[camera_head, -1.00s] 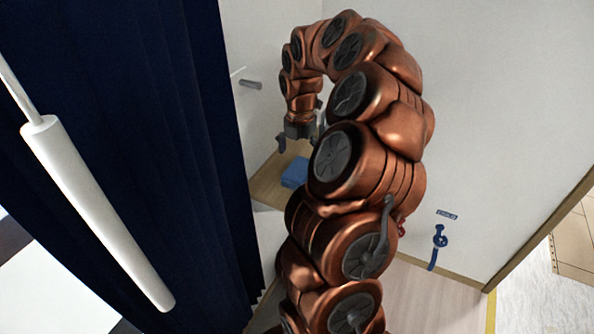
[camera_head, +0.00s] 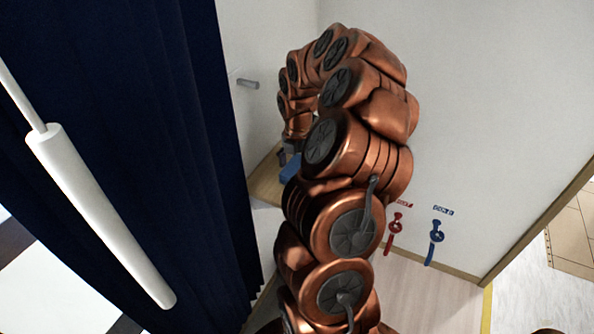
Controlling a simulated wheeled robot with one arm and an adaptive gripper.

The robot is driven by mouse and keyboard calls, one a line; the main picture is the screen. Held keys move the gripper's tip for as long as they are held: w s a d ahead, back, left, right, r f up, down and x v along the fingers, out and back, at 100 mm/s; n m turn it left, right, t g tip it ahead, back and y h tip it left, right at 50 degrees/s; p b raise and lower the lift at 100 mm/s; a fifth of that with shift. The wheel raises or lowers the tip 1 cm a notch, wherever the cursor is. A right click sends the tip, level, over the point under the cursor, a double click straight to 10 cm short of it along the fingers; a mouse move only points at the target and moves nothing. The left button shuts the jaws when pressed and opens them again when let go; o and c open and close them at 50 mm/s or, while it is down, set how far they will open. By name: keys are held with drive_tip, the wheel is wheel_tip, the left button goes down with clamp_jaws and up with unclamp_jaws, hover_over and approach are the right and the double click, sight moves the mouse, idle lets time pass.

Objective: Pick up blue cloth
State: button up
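The blue cloth (camera_head: 291,168) lies on a wooden shelf (camera_head: 265,184) in the corner, left of my arm. Only part of it shows; my arm links cover its right side. My gripper (camera_head: 284,156) is low at the end of the bronze arm, just above and beside the cloth. Only a small dark part of it shows, so I cannot tell whether its fingers are open or touch the cloth.
A dark blue curtain (camera_head: 130,130) hangs at left, with a white roller (camera_head: 100,215) in front of it. A grey handle (camera_head: 248,83) sticks out of the wall. Red (camera_head: 395,232) and blue (camera_head: 436,240) tools hang on the right wall.

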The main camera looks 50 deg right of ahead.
sight(297, 166)
drive_tip(key=c, duration=0.8)
drive_tip(key=shift+r+b, duration=0.45)
drive_tip(key=shift+r, duration=1.35)
drive_tip(key=s+a+r+b, duration=0.1)
drive_tip(key=s+a+b, duration=0.2)
drive_tip(key=s+a, duration=0.6)
drive_tip(key=s, duration=0.3)
drive_tip(key=shift+s+a+r, duration=0.2)
drive_tip(key=shift+s+a, duration=0.15)
drive_tip(key=shift+s, duration=0.05)
drive_tip(key=o, duration=0.6)
drive_tip(key=c, duration=0.6)
